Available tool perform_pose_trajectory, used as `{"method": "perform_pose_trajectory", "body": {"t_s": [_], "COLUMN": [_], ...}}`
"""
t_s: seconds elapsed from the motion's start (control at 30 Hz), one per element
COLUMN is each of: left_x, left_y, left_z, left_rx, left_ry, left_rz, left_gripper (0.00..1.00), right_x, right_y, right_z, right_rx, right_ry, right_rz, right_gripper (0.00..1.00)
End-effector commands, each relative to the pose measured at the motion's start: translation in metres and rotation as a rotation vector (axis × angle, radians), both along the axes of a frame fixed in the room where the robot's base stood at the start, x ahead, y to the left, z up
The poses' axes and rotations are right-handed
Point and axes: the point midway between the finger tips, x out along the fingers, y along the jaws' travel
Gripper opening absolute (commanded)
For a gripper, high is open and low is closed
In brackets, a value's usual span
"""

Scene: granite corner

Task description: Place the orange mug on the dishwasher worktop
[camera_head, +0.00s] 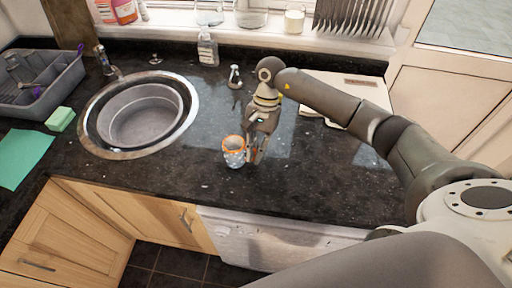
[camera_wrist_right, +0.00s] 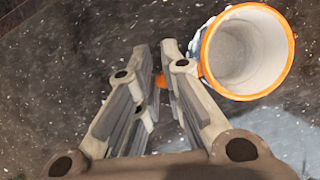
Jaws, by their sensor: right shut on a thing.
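The orange mug (camera_head: 234,154) has an orange rim and a pale speckled body. It is upright at the black worktop (camera_head: 310,190), above the white dishwasher front (camera_head: 265,240); I cannot tell whether its base touches the surface. My right gripper (camera_head: 253,157) is at the mug's right side. In the right wrist view, the mug (camera_wrist_right: 246,52) shows its white, empty inside, and my right gripper (camera_wrist_right: 162,82) is shut on its orange handle, mostly hidden between the fingertips. My left gripper is not in view.
A round sink (camera_head: 140,112) is to the left, with a green sponge (camera_head: 60,119), a green cloth (camera_head: 22,157) and a grey dish rack (camera_head: 45,85) beyond. A soap bottle (camera_head: 208,50) stands at the back. A pale board (camera_head: 345,92) lies behind my right arm. Worktop around the mug is clear.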

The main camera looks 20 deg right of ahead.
Motion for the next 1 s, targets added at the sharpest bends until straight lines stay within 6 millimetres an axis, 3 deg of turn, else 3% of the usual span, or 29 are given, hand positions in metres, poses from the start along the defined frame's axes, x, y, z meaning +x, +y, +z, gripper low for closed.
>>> {"method": "perform_pose_trajectory", "body": {"t_s": [0.37, 0.4, 0.57, 1.0], "left_x": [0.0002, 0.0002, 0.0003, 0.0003], "left_y": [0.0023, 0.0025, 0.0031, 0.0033], "left_z": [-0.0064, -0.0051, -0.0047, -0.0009], "left_rx": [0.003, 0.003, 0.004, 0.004], "left_ry": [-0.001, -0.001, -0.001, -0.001], "left_rz": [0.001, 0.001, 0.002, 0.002], "left_gripper": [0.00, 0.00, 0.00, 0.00], "right_x": [0.0005, 0.0002, 0.0000, 0.0011], "right_y": [0.0003, 0.0001, 0.0001, -0.0005], "right_z": [-0.0035, -0.0029, -0.0026, 0.0026], "right_rx": [0.002, 0.000, 0.000, 0.000], "right_ry": [-0.002, 0.000, 0.000, -0.001], "right_rz": [0.000, 0.000, 0.000, 0.000], "right_gripper": [0.00, 0.13, 0.31, 0.31]}}
